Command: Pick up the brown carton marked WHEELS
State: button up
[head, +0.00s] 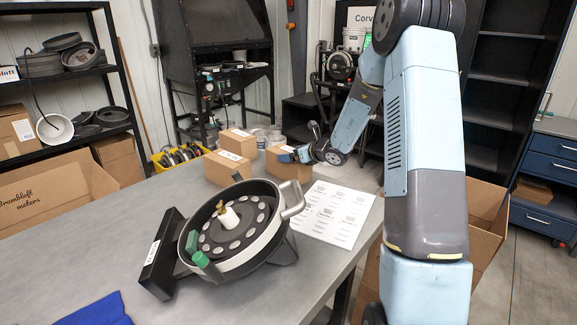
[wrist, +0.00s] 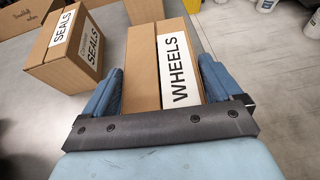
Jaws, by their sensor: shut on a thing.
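The brown carton marked WHEELS shows in the wrist view (wrist: 145,65), with its white label facing me. It sits between the two blue fingers of my gripper (wrist: 160,95), which is shut on it. In the head view, my gripper (head: 287,155) is at the right-hand carton (head: 287,168), near the bench's far side. I cannot tell whether the carton touches the bench top. A carton marked SEALS (wrist: 72,55) stands to its left in the wrist view, apart from it.
Two other small cartons (head: 226,168) (head: 239,142) stand left of and behind the held one. A round seed meter (head: 235,240) sits on the grey bench (head: 100,260) in front. A printed sheet (head: 335,212) lies to the right.

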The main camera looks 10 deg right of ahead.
jog(key=c, duration=1.1)
